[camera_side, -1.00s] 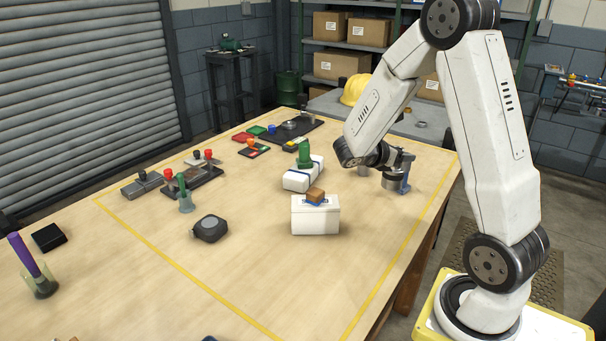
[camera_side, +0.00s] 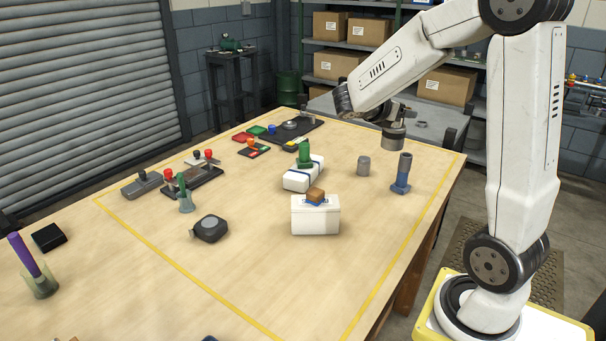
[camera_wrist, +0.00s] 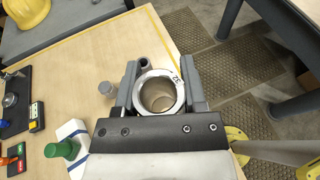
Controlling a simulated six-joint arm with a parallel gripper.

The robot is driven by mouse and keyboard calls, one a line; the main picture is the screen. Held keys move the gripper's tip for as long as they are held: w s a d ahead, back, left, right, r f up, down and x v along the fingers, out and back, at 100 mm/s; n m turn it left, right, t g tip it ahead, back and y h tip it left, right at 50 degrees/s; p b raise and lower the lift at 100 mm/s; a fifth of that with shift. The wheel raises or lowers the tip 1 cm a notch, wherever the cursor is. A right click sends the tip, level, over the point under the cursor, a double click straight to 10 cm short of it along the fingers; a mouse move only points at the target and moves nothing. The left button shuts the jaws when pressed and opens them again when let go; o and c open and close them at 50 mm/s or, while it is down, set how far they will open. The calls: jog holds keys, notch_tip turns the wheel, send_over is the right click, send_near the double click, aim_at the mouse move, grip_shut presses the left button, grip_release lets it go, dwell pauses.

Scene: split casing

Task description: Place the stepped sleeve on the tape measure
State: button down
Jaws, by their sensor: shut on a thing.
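The stepped sleeve (camera_side: 392,142), a grey metal ring-like part with a wide bore, is in my gripper (camera_side: 394,126), held upright above the table's right rear. In the wrist view the sleeve (camera_wrist: 168,108) sits between the two fingers of my gripper (camera_wrist: 160,82), its open bore facing the camera and a marking on its rim. The tape measure (camera_side: 210,228), dark with a grey round face, lies on the table left of centre, well away from my gripper. It is not in the wrist view.
A blue-grey flanged pipe (camera_side: 402,173) and a small grey cylinder (camera_side: 363,166) stand below the sleeve. A white box with a brown block (camera_side: 315,217) and a white block with a green part (camera_side: 303,178) stand between sleeve and tape measure.

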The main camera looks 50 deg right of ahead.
jog(key=w+a+n+t+y, duration=0.2)
jog(key=w+a+n+t, duration=1.1)
jog(key=w+a, duration=0.75)
jog(key=a+f+n+t+y, duration=0.2)
jog(key=a+f+t+y, duration=0.1)
jog(key=a, duration=0.8)
jog(key=shift+w+f+t+y, duration=0.15)
jog(key=shift+f+t+y, duration=0.3)
jog(key=shift+f, duration=0.4)
jog(key=shift+w, duration=0.15)
jog(key=w+f, duration=0.9)
jog(key=w, duration=0.4)
jog(key=shift+w+a+f, duration=0.15)
jog(key=shift+a, duration=0.1)
